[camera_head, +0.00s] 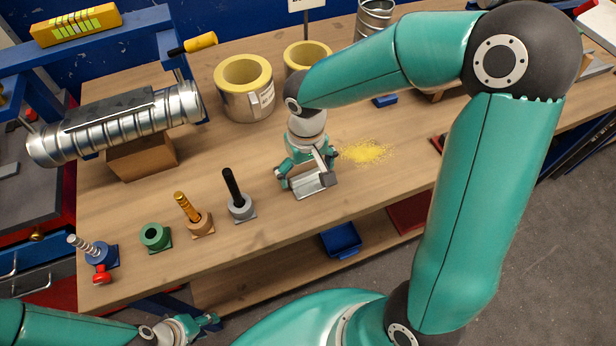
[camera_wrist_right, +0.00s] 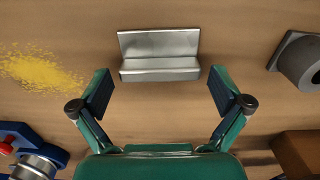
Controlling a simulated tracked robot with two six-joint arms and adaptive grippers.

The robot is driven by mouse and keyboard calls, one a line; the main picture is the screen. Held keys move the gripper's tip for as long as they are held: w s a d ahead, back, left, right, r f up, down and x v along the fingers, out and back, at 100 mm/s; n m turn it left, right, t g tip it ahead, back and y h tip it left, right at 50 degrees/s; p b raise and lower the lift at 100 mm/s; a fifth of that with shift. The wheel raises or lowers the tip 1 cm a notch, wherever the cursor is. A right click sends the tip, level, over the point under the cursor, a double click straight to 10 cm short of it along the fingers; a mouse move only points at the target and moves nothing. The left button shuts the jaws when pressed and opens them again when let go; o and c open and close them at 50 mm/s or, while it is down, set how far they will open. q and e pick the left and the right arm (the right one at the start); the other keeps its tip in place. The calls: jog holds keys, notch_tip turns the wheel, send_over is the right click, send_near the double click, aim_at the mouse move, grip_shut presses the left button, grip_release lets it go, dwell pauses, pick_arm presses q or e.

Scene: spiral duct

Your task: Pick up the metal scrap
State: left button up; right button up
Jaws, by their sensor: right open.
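The metal scrap (camera_wrist_right: 160,57) is a bent grey piece, an L-shaped angle, lying on the wooden bench top. It also shows in the head view (camera_head: 309,187), partly covered by my right gripper (camera_head: 306,174). In the right wrist view my right gripper (camera_wrist_right: 158,88) is open and empty, with its two dark-padded fingers spread wide. The scrap lies just beyond the fingertips, centred between them and apart from both. My left gripper (camera_head: 205,322) is low at the left, off the front of the bench; its jaw state is unclear.
Yellow grit (camera_head: 365,152) lies right of the scrap. A black rod in a grey holder (camera_head: 241,207) stands to the left, beside other small holders. Behind stand yellow-lined insulation rings (camera_head: 246,105) and a spiral duct (camera_head: 120,127). A blue bin (camera_head: 341,240) sits on the lower shelf.

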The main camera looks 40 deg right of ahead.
jog(key=c, duration=1)
jog(key=shift+r, duration=0.15)
